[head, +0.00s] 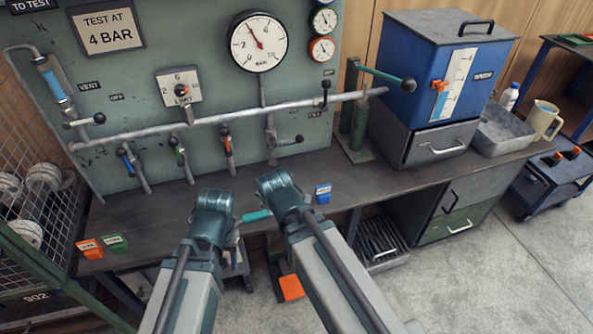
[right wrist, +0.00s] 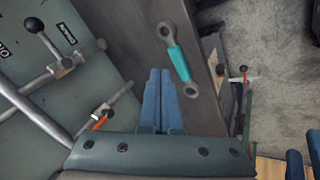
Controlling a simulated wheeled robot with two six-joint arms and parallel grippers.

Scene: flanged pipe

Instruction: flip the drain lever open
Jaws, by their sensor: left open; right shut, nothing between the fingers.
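No drain label is readable, so I cannot tell which lever is the drain. Another black-knobbed lever (head: 86,121) is at the far left, and a third (head: 325,94) stands upright on the main pipe. My left gripper (head: 213,198) is over the bench front, open and apart from the levers. My right gripper (head: 274,182) is beside it; its blue fingers (right wrist: 160,72) are shut and empty.
A teal-handled spanner (right wrist: 180,64) lies on the bench (head: 160,215) near my right gripper. Blue, green and orange-handled (head: 228,142) valves line the panel. A blue tank (head: 420,75) stands right. A small orange-handled fitting (right wrist: 238,78) shows beyond the bench edge.

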